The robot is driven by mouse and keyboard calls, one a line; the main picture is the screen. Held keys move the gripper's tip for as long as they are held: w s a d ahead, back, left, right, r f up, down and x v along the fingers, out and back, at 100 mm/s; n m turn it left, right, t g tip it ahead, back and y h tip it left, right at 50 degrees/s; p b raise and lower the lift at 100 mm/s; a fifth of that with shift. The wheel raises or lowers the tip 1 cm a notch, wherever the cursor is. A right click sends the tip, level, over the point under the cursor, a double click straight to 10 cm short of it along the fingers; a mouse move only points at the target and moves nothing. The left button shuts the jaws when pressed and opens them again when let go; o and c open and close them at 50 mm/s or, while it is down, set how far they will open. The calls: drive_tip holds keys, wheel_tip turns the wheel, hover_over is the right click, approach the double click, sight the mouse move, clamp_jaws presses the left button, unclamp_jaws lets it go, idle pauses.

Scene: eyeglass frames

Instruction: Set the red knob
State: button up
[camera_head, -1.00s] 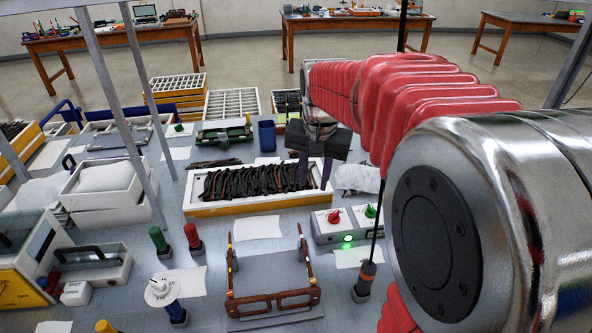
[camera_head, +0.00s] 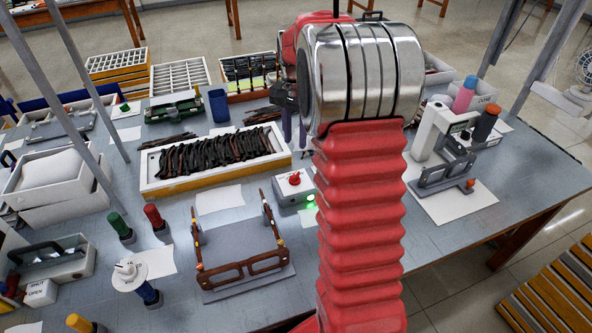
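The red knob (camera_head: 294,178) sits on top of a small pale control box (camera_head: 289,195) right of the eyeglass frame. A green light (camera_head: 311,197) glows on the box's front. The right part of the box is hidden behind my red-sleeved arm. My gripper (camera_head: 295,138) is partly hidden behind the arm's metal joint. Its two purple fingers show, pointing down with a gap between them and nothing visible in it. In the picture they are above the red knob, near the right end of the tray of dark pieces, apart from the knob.
The brown eyeglass frame (camera_head: 242,270) stands on a grey plate in front of the box. A white tray (camera_head: 178,188) of dark pieces lies behind. A white dial (camera_head: 128,271) and upright handles stand left. A grey-white device (camera_head: 432,132) stands right of my arm.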

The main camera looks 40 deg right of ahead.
sight(296, 174)
wheel_tip(296, 174, down, 14)
drive_tip(key=shift+r, duration=0.1)
idle(0.7)
drive_tip(key=shift+c, duration=0.4)
clamp_jaws()
drive_tip(key=shift+d, duration=0.25)
drive_tip(key=shift+a, duration=0.15)
